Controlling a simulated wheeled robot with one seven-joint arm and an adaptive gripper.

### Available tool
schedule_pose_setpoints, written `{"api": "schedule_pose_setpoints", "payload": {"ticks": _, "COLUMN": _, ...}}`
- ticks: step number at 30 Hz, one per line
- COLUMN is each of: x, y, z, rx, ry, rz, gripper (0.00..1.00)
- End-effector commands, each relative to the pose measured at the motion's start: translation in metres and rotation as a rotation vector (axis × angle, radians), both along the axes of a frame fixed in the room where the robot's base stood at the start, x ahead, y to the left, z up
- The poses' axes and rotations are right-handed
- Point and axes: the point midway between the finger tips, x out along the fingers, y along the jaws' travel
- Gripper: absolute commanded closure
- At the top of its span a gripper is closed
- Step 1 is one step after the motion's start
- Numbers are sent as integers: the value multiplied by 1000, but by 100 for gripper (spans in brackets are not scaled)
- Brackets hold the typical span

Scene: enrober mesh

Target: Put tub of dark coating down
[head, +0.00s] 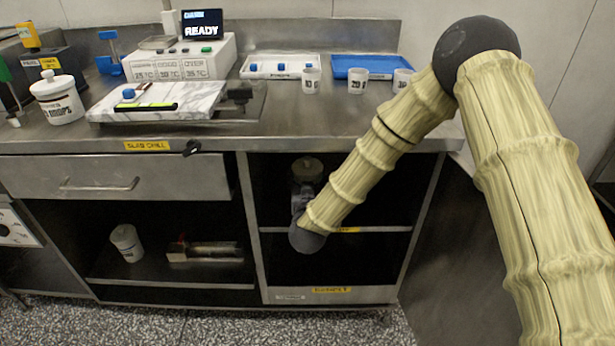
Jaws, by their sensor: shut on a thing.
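My gripper (303,190) is inside the right-hand open bay of the steel cabinet, above its middle shelf (375,228). It is shut on a small round tub (307,167) with a dull lid, which I take to be the tub of dark coating. The tub looks upright. My wrist and the shade of the bay hide its lower part, so I cannot tell whether its base touches the shelf.
The bay's side posts and the countertop edge close around my arm. A yellow label (332,290) marks the bay's bottom. Left, a lower shelf holds a white tub (126,242) and a boxy item (205,251). On the counter are a marble slab (190,97), trays and several white cups.

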Motion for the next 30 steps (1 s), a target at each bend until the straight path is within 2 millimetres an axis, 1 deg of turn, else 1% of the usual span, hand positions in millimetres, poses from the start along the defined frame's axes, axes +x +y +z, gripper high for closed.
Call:
{"api": "schedule_pose_setpoints", "payload": {"ticks": 4, "x": 0, "y": 0, "z": -2, "rx": 0, "ry": -1, "rz": 0, "gripper": 75}}
{"api": "schedule_pose_setpoints", "payload": {"ticks": 5, "x": 0, "y": 0, "z": -3, "rx": 0, "ry": 1, "rz": 0, "gripper": 31}}
{"api": "schedule_pose_setpoints", "payload": {"ticks": 6, "x": 0, "y": 0, "z": -3, "rx": 0, "ry": 1, "rz": 0, "gripper": 24}}
{"api": "schedule_pose_setpoints", "payload": {"ticks": 8, "x": 0, "y": 0, "z": -3, "rx": 0, "ry": 1, "rz": 0, "gripper": 13}}
{"api": "schedule_pose_setpoints", "payload": {"ticks": 9, "x": 0, "y": 0, "z": -3, "rx": 0, "ry": 1, "rz": 0, "gripper": 11}}
{"api": "schedule_pose_setpoints", "payload": {"ticks": 18, "x": 0, "y": 0, "z": -3, "rx": 0, "ry": 1, "rz": 0, "gripper": 11}}
{"api": "schedule_pose_setpoints", "payload": {"ticks": 21, "x": 0, "y": 0, "z": 1, "rx": 0, "ry": 0, "rz": 0, "gripper": 11}}
{"api": "schedule_pose_setpoints", "payload": {"ticks": 26, "x": -17, "y": 1, "z": 0, "rx": -1, "ry": 3, "rz": 2, "gripper": 11}}
{"api": "schedule_pose_setpoints", "payload": {"ticks": 30, "x": -42, "y": 1, "z": 0, "rx": -2, "ry": 3, "rz": 3, "gripper": 11}}
